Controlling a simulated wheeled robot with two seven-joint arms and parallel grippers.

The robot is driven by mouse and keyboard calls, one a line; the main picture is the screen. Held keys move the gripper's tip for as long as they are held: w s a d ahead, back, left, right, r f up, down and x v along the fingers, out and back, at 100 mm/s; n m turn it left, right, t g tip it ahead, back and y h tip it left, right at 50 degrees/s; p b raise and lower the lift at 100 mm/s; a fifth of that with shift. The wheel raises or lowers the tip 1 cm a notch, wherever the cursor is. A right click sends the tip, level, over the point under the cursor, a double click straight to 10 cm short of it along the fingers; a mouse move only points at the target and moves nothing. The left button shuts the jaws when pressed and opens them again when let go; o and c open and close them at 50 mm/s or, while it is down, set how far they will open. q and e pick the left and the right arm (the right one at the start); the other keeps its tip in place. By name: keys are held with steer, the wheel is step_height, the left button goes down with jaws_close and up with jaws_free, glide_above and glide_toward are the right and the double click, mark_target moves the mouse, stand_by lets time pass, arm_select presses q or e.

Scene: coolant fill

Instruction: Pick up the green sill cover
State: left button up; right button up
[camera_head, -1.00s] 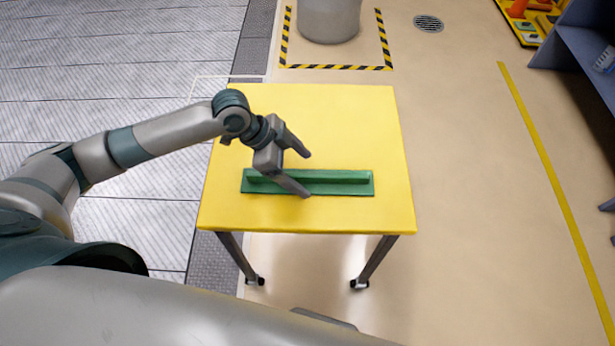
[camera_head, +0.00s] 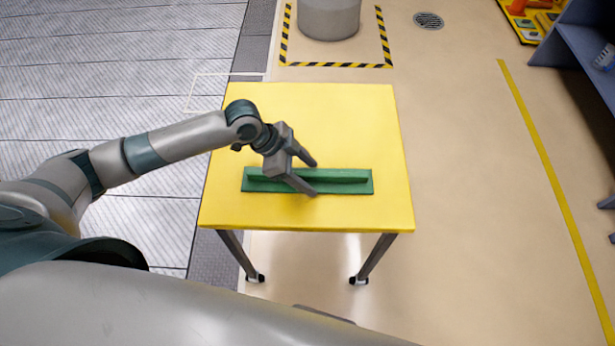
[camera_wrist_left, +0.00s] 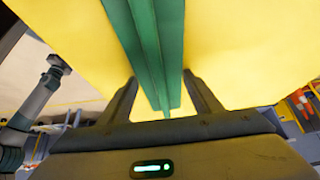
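The green sill cover (camera_head: 340,182) is a long flat strip with a raised rib along it. It lies on the yellow table (camera_head: 300,215), left to right across its front half. My left gripper (camera_head: 315,179) is open over the left-middle part of the cover, one finger on the far side and one reaching to the near side. In the left wrist view the cover (camera_wrist_left: 155,45) runs between the two spread fingers (camera_wrist_left: 168,95), with a gap on each side of the rib. I cannot tell how high the fingertips are above it.
The rest of the yellow tabletop is bare. A grey cylinder (camera_head: 329,18) stands behind the table inside black-and-yellow floor tape (camera_head: 335,66). A blue-grey shelf (camera_head: 585,50) is at the upper right. Open floor lies right of the table.

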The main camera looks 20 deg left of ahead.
mark_target(316, 173)
arm_select(q)
steer(key=shift+r, duration=0.1)
